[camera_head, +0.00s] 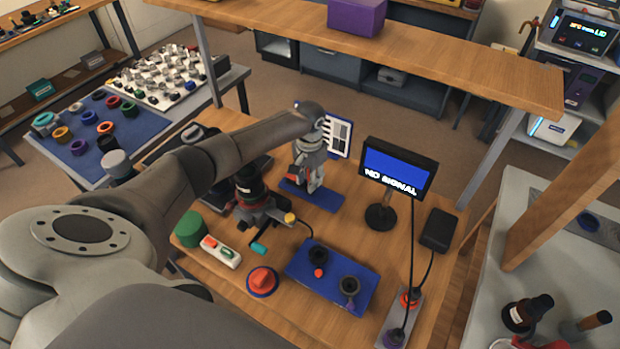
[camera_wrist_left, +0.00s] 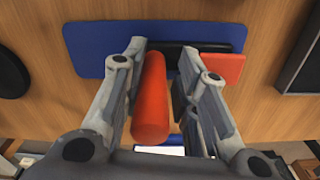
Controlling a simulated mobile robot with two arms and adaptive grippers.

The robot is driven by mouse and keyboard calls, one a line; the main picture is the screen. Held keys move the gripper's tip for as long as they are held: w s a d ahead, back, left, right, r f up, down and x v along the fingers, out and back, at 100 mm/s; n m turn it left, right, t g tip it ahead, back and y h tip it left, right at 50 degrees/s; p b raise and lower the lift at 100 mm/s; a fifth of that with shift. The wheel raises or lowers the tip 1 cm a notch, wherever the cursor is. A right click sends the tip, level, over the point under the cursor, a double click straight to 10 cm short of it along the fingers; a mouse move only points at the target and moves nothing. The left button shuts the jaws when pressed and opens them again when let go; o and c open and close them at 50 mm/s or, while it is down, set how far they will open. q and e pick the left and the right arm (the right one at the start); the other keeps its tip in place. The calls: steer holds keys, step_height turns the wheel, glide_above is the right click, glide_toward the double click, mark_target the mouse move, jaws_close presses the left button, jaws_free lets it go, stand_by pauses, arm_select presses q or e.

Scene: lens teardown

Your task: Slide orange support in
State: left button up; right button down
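My left gripper (camera_head: 309,172) points down over a blue plate (camera_head: 326,201) in the middle of the workbench. In the left wrist view the gripper (camera_wrist_left: 165,65) has its fingers apart, with an orange-red cylinder (camera_wrist_left: 151,100) between them. The cylinder lies close to the left finger, and a gap shows towards the right finger. Beyond the fingertips are the blue plate (camera_wrist_left: 90,45), a dark bar (camera_wrist_left: 172,55) and a flat orange piece (camera_wrist_left: 222,68) at the plate's right edge. In the head view the gripper hides most of these orange parts. My right gripper is not in view.
A "NO SIGNAL" monitor (camera_head: 397,172) stands right of the gripper, with a white printed card (camera_head: 338,135) behind. A dark clamped device (camera_head: 250,190) is close on the left. A blue tray (camera_head: 318,290), red knob (camera_head: 262,281) and switch box (camera_head: 220,251) are nearer.

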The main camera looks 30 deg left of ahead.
arm_select(q)
step_height(320, 180, up, 12)
steer(key=shift+f, duration=0.1)
steer(key=shift+f, duration=0.1)
stand_by(0.7)
